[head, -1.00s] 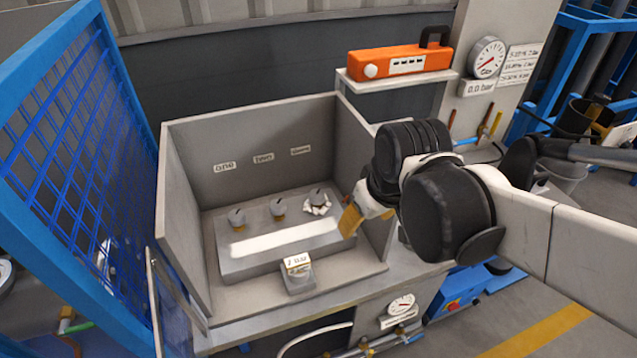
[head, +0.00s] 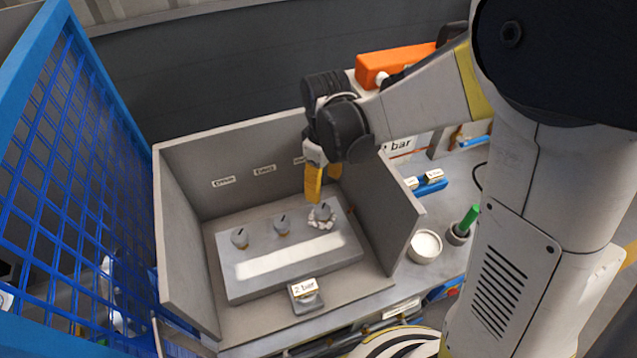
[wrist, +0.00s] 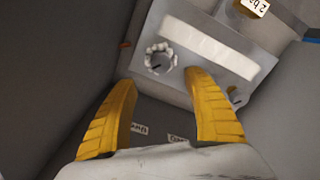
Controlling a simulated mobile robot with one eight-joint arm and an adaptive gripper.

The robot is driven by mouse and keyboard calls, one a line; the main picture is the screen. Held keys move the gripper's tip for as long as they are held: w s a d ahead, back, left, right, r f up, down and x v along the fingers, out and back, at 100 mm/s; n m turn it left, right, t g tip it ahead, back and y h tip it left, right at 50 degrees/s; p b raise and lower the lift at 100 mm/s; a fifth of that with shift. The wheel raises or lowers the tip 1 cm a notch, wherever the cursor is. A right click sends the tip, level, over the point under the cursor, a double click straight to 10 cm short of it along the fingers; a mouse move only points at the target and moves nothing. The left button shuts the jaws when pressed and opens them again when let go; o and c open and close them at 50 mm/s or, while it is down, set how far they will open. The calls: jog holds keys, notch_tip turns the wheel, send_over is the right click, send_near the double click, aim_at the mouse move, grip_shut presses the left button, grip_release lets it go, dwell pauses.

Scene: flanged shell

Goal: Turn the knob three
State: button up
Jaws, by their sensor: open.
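Three small grey knobs stand in a row on a grey panel block (head: 330,262) inside an open-topped grey box. The right-hand knob (head: 321,212) has a white scalloped ring around its base and sits nearest the wall label partly hidden by my gripper. My gripper (head: 318,192) is open and empty, its yellow fingers pointing down just above and behind this knob. In the wrist view the ringed knob (wrist: 160,60) lies just beyond the gap between the open fingertips (wrist: 162,76), and no contact shows. The middle knob (head: 282,225) and left knob (head: 239,238) are uncovered in the head view.
The box's right wall (head: 388,215) rises close beside my arm. A small "2 bar" sign (head: 303,289) stands in front of the panel. A blue mesh guard (head: 80,170) is at left. A white cup (head: 425,246) and a green-handled tool (head: 468,218) stand outside the box.

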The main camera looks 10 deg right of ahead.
aim_at(324, 210)
notch_tip(324, 210, down, 11)
jog(key=b, duration=0.2)
jog(key=shift+s+r+b, duration=0.15)
jog(key=shift+b, duration=0.25)
jog(key=c, duration=1.2)
